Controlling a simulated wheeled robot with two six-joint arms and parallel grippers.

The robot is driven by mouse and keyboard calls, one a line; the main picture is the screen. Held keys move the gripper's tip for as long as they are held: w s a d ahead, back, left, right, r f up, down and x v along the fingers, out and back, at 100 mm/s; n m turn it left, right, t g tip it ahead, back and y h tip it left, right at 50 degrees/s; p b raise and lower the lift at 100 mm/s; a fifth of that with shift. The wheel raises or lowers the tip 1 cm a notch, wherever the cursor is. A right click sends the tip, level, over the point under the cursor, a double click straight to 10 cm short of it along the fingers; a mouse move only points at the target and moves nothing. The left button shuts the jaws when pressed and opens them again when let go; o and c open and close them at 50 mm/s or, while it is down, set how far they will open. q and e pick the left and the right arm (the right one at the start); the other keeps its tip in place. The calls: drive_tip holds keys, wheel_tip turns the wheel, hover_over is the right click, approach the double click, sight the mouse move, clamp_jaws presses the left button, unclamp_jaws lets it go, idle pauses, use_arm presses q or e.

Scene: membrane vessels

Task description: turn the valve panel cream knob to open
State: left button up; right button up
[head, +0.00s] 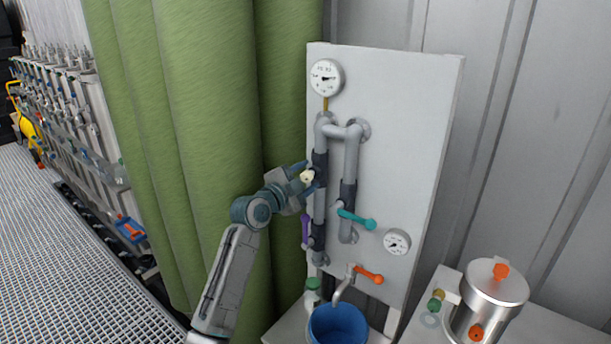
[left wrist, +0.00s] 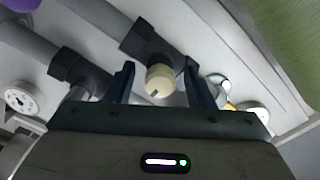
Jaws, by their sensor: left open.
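The valve panel (head: 400,110) is a white upright board with grey pipes. The cream knob (head: 307,176) sits on the left pipe, on a dark valve body. In the left wrist view the cream knob (left wrist: 160,80) is round with a short dark mark on its face. My left gripper (head: 304,174) is at the knob. In the left wrist view its two fingers (left wrist: 158,84) stand open, one on each side of the knob, with gaps visible between. My right gripper is in neither view.
A teal lever (head: 357,218), a purple handle (head: 305,231) and an orange lever (head: 369,274) are on the panel below. Gauges sit at the top (head: 326,77) and lower right (head: 397,241). A blue bucket (head: 338,326) stands under the tap.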

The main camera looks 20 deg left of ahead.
use_arm(q)
drive_tip(key=c, duration=1)
